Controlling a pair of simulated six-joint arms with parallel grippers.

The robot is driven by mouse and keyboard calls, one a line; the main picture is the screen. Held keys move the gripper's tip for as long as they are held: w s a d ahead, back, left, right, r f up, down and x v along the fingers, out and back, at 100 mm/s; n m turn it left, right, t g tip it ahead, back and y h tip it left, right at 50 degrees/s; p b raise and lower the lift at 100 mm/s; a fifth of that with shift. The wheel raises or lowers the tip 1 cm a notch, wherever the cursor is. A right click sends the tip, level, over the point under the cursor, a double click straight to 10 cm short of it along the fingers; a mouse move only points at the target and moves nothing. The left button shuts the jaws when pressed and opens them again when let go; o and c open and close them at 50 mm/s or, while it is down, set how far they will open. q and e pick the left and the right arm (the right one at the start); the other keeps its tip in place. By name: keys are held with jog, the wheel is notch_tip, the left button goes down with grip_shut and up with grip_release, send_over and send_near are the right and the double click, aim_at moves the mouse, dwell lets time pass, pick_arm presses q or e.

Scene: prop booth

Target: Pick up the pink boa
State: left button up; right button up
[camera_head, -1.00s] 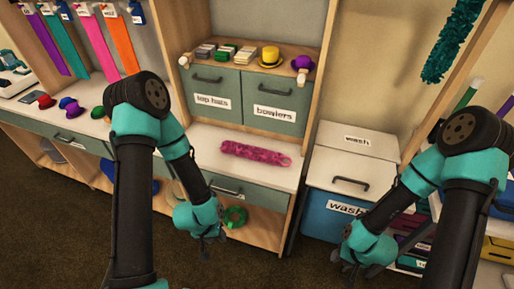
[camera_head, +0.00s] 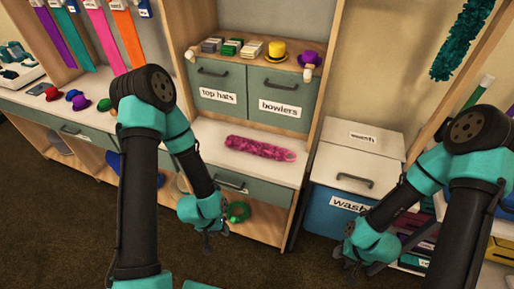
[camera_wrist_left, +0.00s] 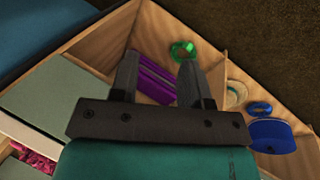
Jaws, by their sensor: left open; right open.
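The pink boa (camera_head: 260,148) lies flat on the white counter, below the drawers labelled "top hats" and "bowlers". A part of it shows at the lower left edge of the left wrist view (camera_wrist_left: 32,158). My left gripper (camera_head: 210,240) hangs in front of the counter and below its top, apart from the boa. In the left wrist view its two fingers (camera_wrist_left: 157,80) are spread with nothing between them. My right gripper (camera_head: 350,262) is in front of the wash bin, well right of the boa, and it is open and empty.
The white counter (camera_head: 210,140) is clear around the boa. A drawer with a handle (camera_head: 232,184) is under it, and a green ring-shaped item (camera_head: 238,211) sits on the shelf below. The wash bin (camera_head: 340,200) stands to the right. A teal boa (camera_head: 462,40) hangs at the upper right.

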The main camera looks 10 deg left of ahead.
pick_arm(q)
jog(key=shift+o, duration=0.2)
jog(key=o, duration=0.8)
jog(key=shift+o, duration=0.2)
